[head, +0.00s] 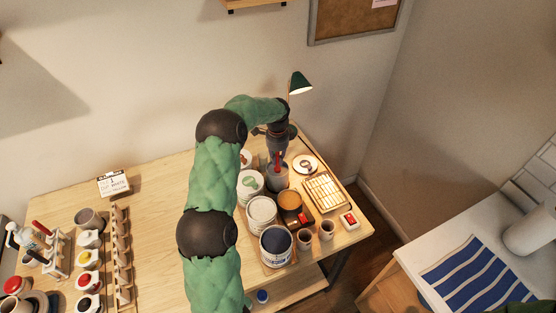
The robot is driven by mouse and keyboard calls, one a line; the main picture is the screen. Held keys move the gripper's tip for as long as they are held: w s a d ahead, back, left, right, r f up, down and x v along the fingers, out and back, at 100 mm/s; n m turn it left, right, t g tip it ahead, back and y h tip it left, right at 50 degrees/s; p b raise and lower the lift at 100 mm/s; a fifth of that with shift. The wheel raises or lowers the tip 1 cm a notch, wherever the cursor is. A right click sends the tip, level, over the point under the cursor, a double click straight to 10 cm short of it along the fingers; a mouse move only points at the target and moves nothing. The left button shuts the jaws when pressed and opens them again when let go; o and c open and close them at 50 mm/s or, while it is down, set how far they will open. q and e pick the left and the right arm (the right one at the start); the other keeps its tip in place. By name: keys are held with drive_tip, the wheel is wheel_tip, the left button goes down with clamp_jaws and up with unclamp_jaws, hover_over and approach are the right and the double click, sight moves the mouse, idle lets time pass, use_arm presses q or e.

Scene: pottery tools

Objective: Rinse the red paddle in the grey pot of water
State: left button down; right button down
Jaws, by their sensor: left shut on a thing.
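My left gripper (277,150) is at the back right of the wooden table, pointing down. It is shut on the red paddle (277,159). The red paddle hangs upright below the fingers, and its lower end goes into the mouth of the grey pot (278,180). The lower end is hidden by the pot's wall. The water inside the pot cannot be made out. My right gripper is not in the view.
A green lamp (300,83) stands behind. The table's left middle (160,215) is clear.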

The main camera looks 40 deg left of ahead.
use_arm(q)
drive_tip(key=shift+r, duration=0.1)
drive_tip(key=shift+r+p, duration=3.4)
drive_tip(key=shift+r, duration=2.25)
drive_tip(key=w+a+f+p, duration=0.1)
drive_tip(key=w+a, duration=0.1)
drive_tip(key=a, duration=0.7)
drive_tip(key=shift+a+f+p, duration=0.25)
drive_tip(key=shift+f+p, duration=0.05)
drive_tip(key=shift+f, duration=0.1)
drive_tip(key=shift+w, duration=0.1)
